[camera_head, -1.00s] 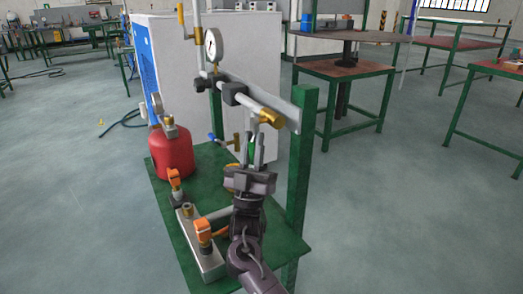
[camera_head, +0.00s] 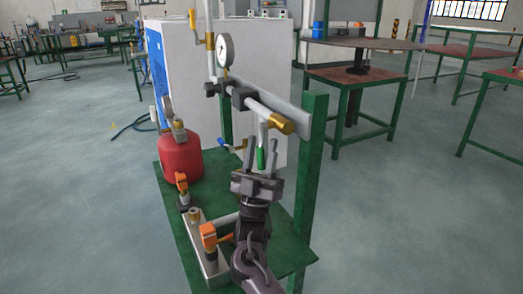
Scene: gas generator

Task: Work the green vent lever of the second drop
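The green vent lever (camera_head: 261,158) hangs below the brass-ended pipe (camera_head: 282,124) at the near end of the rail. My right gripper (camera_head: 262,148) points up at it from below. Its two fingers stand apart, and the green lever shows in the gap between them. I cannot tell whether either finger touches the lever. The lower part of the lever is hidden behind the gripper. My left gripper is not in view.
A green post (camera_head: 309,180) stands close to the right of my gripper. A pressure gauge (camera_head: 225,50) sits on the pipework above. A red tank (camera_head: 181,157) and orange-handled valves (camera_head: 209,236) are on the green bench at left. Open floor lies to the right.

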